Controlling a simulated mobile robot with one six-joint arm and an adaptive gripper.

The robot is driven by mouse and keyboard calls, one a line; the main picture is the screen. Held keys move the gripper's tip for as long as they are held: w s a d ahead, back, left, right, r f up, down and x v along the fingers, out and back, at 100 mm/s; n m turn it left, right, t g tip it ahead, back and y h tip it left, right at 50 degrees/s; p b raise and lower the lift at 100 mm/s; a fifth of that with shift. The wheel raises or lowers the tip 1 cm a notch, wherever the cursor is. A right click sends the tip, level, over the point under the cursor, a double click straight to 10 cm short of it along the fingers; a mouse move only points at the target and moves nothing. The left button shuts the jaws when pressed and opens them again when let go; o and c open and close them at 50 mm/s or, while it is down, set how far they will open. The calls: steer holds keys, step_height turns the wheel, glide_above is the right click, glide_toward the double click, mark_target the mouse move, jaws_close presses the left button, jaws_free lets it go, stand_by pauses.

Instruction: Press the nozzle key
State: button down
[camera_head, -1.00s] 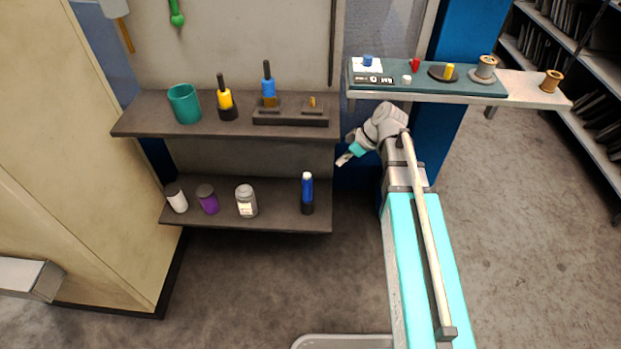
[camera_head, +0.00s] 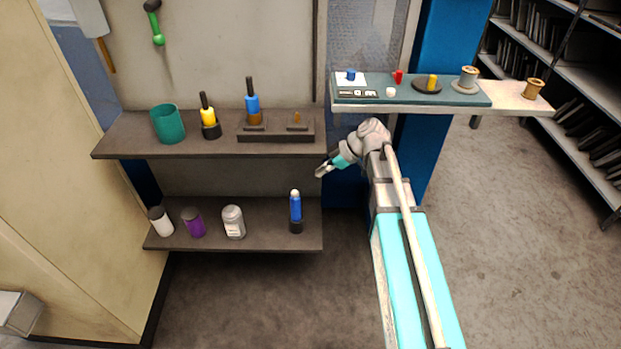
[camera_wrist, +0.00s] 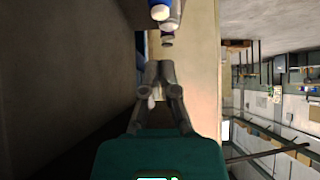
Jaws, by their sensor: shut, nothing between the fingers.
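No label in view names the nozzle key. The blue bottle (camera_head: 295,208) with a pale rounded top and a dark base stands upright at the right end of the lower shelf. The pale top could be the key, but I cannot tell. My gripper (camera_head: 323,170) is shut and empty, above and to the right of this bottle, apart from it, by the shelves' right ends. In the wrist view, my gripper (camera_wrist: 159,88) points up the picture, and a blue and white object (camera_wrist: 161,12) shows past the fingertips, cut off by the top edge.
The lower shelf (camera_head: 267,232) also holds a grey jar (camera_head: 233,222), a purple jar (camera_head: 193,223) and a white one (camera_head: 160,221). The upper shelf (camera_head: 130,145) overhangs it. A side ledge (camera_head: 505,101) with small items stands above my arm.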

mark_target(297, 193)
steer(key=b+x, duration=0.5)
steer(key=x, duration=0.3)
steer(key=shift+d+f+b, duration=0.1)
steer(key=shift+b, duration=0.25)
steer(key=shift+b+x, duration=0.55)
steer(key=shift+x, duration=0.35)
steer(key=shift+s+f+b, duration=0.1)
steer(key=shift+f+b, duration=0.65)
steer(key=shift+b, duration=0.2)
steer(key=p+v, duration=0.7)
steer(key=v, duration=0.3)
